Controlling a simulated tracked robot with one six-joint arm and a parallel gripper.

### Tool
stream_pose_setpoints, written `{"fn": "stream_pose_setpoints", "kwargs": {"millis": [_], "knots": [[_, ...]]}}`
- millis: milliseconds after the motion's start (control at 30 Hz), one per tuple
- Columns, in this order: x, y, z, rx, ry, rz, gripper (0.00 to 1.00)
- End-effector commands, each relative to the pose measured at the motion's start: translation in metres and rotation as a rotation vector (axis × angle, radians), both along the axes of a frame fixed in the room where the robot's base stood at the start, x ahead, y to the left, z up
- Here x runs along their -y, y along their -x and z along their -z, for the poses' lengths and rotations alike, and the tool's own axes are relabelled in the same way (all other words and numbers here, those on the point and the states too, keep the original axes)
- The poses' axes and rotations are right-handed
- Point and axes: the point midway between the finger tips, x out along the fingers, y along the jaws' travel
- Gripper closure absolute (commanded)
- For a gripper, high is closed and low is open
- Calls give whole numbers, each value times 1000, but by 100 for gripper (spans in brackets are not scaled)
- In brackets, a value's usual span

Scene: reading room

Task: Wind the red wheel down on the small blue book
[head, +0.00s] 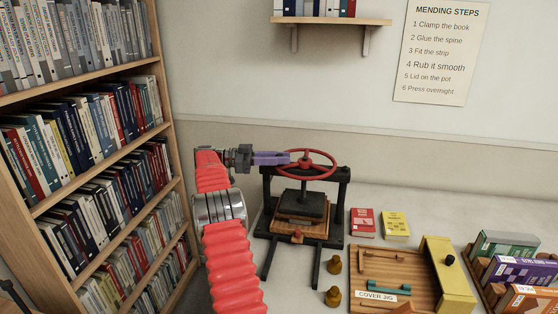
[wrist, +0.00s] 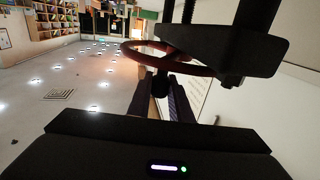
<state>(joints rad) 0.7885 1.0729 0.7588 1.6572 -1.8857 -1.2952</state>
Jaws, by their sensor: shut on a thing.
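The red wheel (head: 322,172) sits on top of a black press (head: 342,190). My gripper (head: 288,158), with purple fingers, reaches in from the left and is shut on the near-left part of the wheel. In the wrist view the wheel (wrist: 196,70) lies just past the fingertips of my gripper (wrist: 164,97). Below the wheel is the press's dark plate (head: 302,203), low over a wooden board (head: 312,228). I cannot make out the small blue book; the plate and frame hide what lies beneath.
Two brass weights (head: 334,265) stand in front. A wooden cover jig (head: 393,265) and a rack of boxes (head: 512,270) are further right. A tall bookcase (head: 165,130) stands left.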

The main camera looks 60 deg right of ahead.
Motion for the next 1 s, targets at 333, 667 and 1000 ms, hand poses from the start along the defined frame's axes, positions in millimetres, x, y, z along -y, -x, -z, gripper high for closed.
{"fn": "stream_pose_setpoints", "kwargs": {"millis": [333,667,1000], "knots": [[-1,-4,2,1,-3,-8,79],[-2,-4,1,0,-1,-7,63],[-6,-13,1,0,-1,-8,63]]}}
